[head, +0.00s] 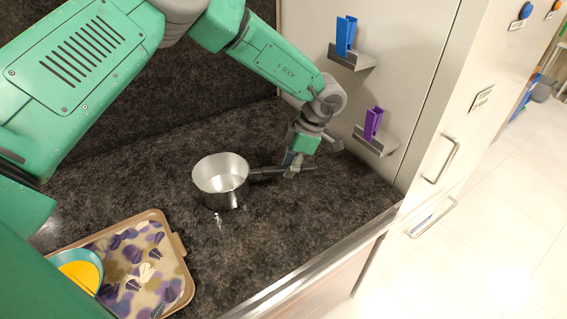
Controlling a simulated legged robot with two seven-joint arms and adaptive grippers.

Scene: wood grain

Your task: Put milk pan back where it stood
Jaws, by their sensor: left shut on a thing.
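The milk pan (222,181) is a small round metal pot with a dark handle pointing right. It is upright on or just above the dark speckled countertop (255,230); I cannot tell whether it touches. My left gripper (291,170) reaches down from above and is shut on the pan's handle, to the right of the pot. The pan looks empty inside. My right gripper is not in view.
A tray (176,243) with a patterned surface sits at the lower left, holding a teal bowl (98,262) with yellow contents. A blue holder (345,36) and a purple holder (373,123) stand on small wall shelves at right. Counter between tray and front edge is clear.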

